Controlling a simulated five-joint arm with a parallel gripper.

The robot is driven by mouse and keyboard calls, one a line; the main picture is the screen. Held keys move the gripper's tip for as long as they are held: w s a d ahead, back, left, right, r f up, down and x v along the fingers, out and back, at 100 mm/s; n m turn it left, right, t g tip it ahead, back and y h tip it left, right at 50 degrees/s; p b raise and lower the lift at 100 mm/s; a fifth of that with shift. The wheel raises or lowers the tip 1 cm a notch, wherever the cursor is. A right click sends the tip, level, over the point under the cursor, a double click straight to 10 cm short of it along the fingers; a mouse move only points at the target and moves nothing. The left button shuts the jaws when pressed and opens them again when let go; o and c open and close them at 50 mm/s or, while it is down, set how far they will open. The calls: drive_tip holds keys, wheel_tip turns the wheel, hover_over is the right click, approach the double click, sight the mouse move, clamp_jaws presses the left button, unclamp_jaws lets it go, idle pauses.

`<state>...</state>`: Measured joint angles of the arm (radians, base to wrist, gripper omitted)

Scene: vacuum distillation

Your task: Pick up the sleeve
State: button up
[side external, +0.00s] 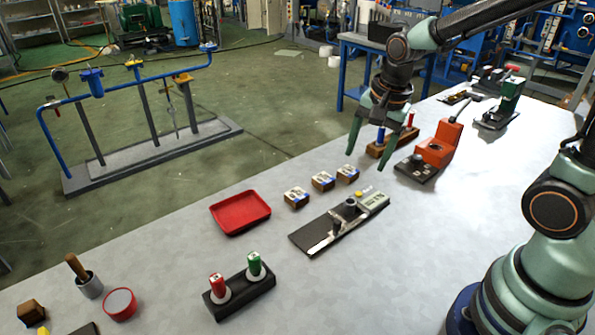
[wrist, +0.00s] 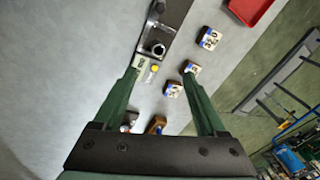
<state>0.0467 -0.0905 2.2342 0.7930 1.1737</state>
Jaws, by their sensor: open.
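My gripper (side external: 370,152) hangs above the table with its two green fingers apart and nothing between them. It also shows in the wrist view (wrist: 160,74). A short dark metal cylinder (side external: 350,203), perhaps the sleeve, stands on a grey fixture board (side external: 318,238) with a display and a yellow button. In the wrist view its round top (wrist: 158,49) shows just beyond the fingertips. Three small brown labelled blocks (side external: 323,181) sit in a row behind the board; I cannot tell whether one is the sleeve. They show near the right finger in the wrist view (wrist: 209,38).
A red tray (side external: 240,212) lies left of the blocks. A black holder (side external: 238,290) with red and green capped pieces stands in front.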

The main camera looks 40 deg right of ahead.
wheel_tip(320, 180, down, 3)
drive_tip(key=w+m, duration=0.1)
drive_tip(key=m, duration=0.2)
hover_over(351, 201)
drive_tip(key=s, duration=0.1)
drive_tip(key=s+x, duration=0.1)
drive_tip(key=x, duration=0.4)
drive_tip(key=shift+g, duration=0.4)
drive_tip(key=shift+w+a+f, duration=0.1)
drive_tip(key=shift+w+f, duration=0.1)
drive_tip(key=shift+f, duration=1.5)
drive_tip(key=shift+w+a+f, duration=0.1)
drive_tip(key=shift+w+f, duration=0.1)
drive_tip(key=shift+f, duration=1.5)
drive_tip(key=shift+c, duration=0.3)
clamp_jaws()
